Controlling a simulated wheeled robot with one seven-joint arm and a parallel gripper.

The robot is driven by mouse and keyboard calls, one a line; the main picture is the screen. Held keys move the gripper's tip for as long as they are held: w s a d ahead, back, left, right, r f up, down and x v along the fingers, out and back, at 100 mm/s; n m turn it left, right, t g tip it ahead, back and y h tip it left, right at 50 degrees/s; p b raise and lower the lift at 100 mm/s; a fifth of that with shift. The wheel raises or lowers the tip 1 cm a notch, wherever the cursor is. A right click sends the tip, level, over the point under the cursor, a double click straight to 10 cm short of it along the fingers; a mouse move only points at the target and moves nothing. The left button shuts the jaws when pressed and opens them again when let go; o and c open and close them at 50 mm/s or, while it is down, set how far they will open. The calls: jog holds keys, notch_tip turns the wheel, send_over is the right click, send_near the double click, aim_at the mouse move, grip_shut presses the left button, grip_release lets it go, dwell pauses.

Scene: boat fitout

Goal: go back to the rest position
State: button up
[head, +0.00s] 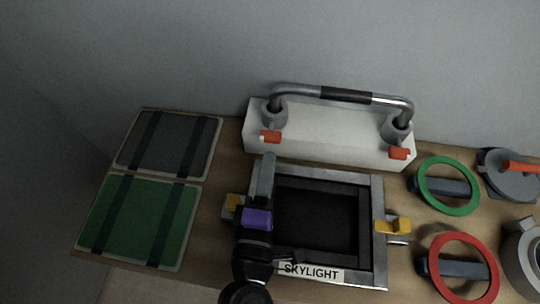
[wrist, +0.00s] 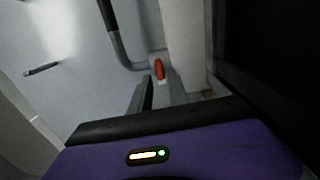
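My gripper (head: 264,165) has a purple body and grey fingers. In the head view it is over the left side of the skylight frame (head: 377,255), pointing toward the white block (head: 330,135) at the back. In the wrist view, my gripper (wrist: 157,98) shows a gap between its two fingers, with nothing held there. An orange tab (wrist: 159,69) on the rail fitting shows beyond the fingertips. My arm hides part of the frame's left side.
A curved grab rail (head: 345,96) stands on the white block, with orange tabs at both feet. Yellow latches (head: 393,226) flank the skylight. Green (head: 448,185) and red (head: 463,268) rings are at right. Grey (head: 168,143) and green (head: 140,220) strapped panels lie left. A wall stands behind.

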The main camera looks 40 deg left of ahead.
dwell(0.6)
jog(key=shift+s+a+r+m+g+y, duration=0.35)
jog(key=shift+s+a+y, duration=0.1)
jog(key=shift+s+y, duration=0.15)
jog(key=shift+s+a+r+m+g+y, duration=0.35)
jog(key=shift+s+a+y, duration=0.05)
jog(key=shift+s+y, duration=0.2)
jog(key=shift+s+d+f+m+g, duration=0.2)
jog(key=shift+s+d+m+g, duration=0.15)
jog(key=shift+d+m, duration=0.3)
jog(key=s+d+m, duration=0.1)
jog(key=d+m, duration=0.2)
jog(key=d, duration=0.3)
jog(key=s+d+m+t+h, duration=0.1)
jog(key=d+m, duration=0.3)
jog(key=d, duration=0.3)
jog(key=s+d+m+h, duration=0.1)
jog(key=d+m, duration=0.3)
jog(key=d, duration=0.3)
jog(key=shift+s+d+f+m+t, duration=0.25)
jog(key=shift+s+f+t, duration=0.1)
jog(key=shift+f, duration=0.05)
jog(key=s+d+m+h, duration=0.4)
jog(key=s+d+m, duration=0.1)
jog(key=d, duration=0.4)
jog(key=s+d+m+h, duration=0.5)
jog(key=d, duration=0.4)
jog(key=shift+s+d+h, duration=0.3)
jog(key=shift+r, duration=0.1)
